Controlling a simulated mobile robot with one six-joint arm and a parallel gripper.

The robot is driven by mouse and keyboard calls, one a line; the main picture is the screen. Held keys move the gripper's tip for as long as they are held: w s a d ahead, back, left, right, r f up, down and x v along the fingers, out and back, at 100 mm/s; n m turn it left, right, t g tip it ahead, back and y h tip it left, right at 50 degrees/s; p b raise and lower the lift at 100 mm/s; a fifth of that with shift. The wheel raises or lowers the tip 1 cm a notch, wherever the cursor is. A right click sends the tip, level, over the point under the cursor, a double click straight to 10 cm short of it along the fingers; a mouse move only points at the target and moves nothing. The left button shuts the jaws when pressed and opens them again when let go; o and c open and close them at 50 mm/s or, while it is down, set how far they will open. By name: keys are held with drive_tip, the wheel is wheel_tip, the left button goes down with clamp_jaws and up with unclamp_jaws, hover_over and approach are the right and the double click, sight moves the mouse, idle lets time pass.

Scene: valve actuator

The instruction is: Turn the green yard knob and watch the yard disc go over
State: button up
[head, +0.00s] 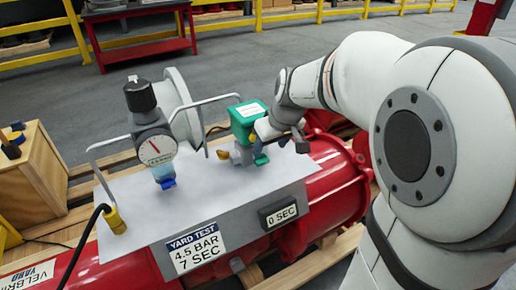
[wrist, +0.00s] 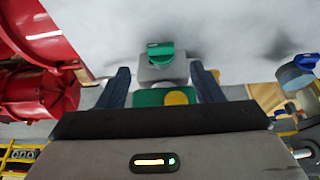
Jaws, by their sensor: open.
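The green knob (wrist: 160,48) sits on a grey block in the wrist view, its bar lying roughly crosswise. Below it is a green body with a round yellow face (wrist: 176,97). My gripper (wrist: 160,68) is open, one dark finger on each side of the grey block, the knob just beyond the fingertips. No grip on the knob shows. In the head view, a green box (head: 248,113) with a white label stands on the grey plate, with a green part (head: 261,159) low at its right. My wrist partly hides this area. I cannot tell which part is the yard disc.
A regulator with a black knob (head: 140,96) and a gauge (head: 155,150) stands left on the plate (head: 150,220), between grey handles. A sign (head: 195,248) reads "YARD TEST 4.5 BAR 7 SEC". A display (head: 282,214) reads "0 SEC". Red cylinders (head: 340,180) lie beneath.

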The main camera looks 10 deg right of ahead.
sight(264, 161)
drive_tip(key=b+x, duration=0.1)
drive_tip(key=x, duration=0.6)
drive_tip(key=shift+b, duration=0.3)
drive_tip(key=shift+s, duration=0.1)
drive_tip(key=shift+c, duration=0.4)
drive_tip(key=c, duration=0.9)
